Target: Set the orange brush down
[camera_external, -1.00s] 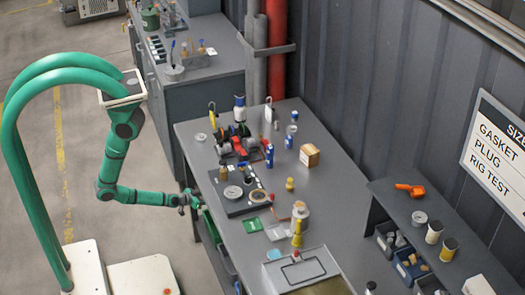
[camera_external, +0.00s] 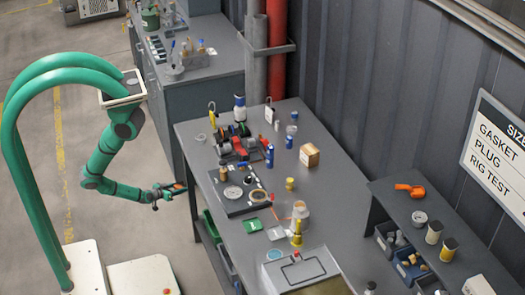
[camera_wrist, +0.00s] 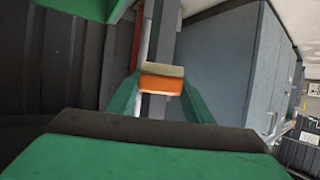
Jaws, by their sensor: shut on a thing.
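The orange brush (camera_wrist: 162,84) is held between the two green fingers of my gripper (camera_wrist: 163,98) in the wrist view, with a tan strip along its upper side. In the outside view my gripper (camera_external: 166,192) is off the left edge of the workbench (camera_external: 215,172), over the floor side. The gripper is shut on the brush, which appears clear of the bench. Most of its length is hidden or too small to make out.
Green bins (camera_external: 211,228) hang at the near left side.

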